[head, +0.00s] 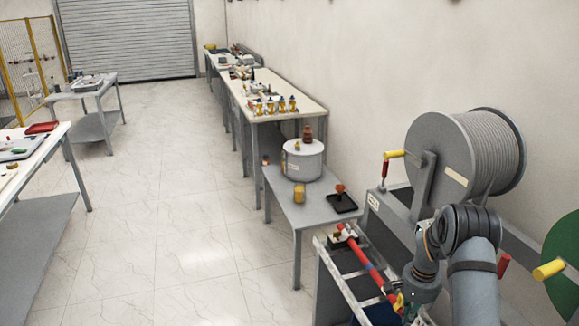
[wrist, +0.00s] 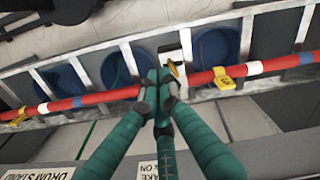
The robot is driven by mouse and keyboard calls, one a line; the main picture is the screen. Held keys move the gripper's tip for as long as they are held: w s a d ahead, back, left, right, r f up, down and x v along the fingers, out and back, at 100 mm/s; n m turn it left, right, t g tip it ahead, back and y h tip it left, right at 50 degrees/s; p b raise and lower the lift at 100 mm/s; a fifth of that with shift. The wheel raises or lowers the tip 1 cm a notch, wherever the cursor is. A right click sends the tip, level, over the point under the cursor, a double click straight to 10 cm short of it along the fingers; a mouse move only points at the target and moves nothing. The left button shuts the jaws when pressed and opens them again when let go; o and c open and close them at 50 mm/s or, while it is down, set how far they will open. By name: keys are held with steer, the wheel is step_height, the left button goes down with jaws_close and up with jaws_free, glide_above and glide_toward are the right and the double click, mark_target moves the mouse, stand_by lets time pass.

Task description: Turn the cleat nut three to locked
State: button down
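A red cable (wrist: 95,100) with white and blue bands runs along a pale ladder-like rack in the wrist view; in the head view the cable (head: 366,262) slopes down toward my arm. Yellow cleats (wrist: 223,78) and (wrist: 18,117) sit on the cable. My gripper (wrist: 158,88) has its teal fingers drawn together over the cable, between these two cleats. A small orange-yellow piece (wrist: 174,69) shows just beyond the fingertips, partly hidden by them. I cannot tell whether it is the cleat nut or whether the fingers touch it. No nut number is readable.
Blue round shapes (wrist: 212,52) lie behind the rack openings. A grey cable drum (head: 440,145) stands beside my arm. A grey table (head: 290,205) with a canister (head: 303,160) is beyond the rack.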

step_height(320, 180, down, 7)
steer(key=b, duration=0.5)
steer(key=shift+r, duration=0.1)
steer(key=shift+w+d+r, duration=0.2)
steer(key=shift+w+d, duration=0.2)
steer(key=shift+w, duration=0.2)
stand_by(0.8)
steer(key=shift+w+a+b, duration=0.15)
steer(key=shift+w+b, duration=0.15)
steer(key=shift+b, duration=1)
steer(key=shift+s+a, duration=0.25)
steer(key=shift+s+a+r+p, duration=0.15)
steer(key=shift+r+p, duration=0.7)
steer(key=shift+r, duration=0.6)
steer(key=shift+s+a+r+p, duration=0.1)
steer(key=shift+r+p, duration=0.7)
steer(key=shift+r, duration=0.6)
steer(key=shift+d, duration=0.1)
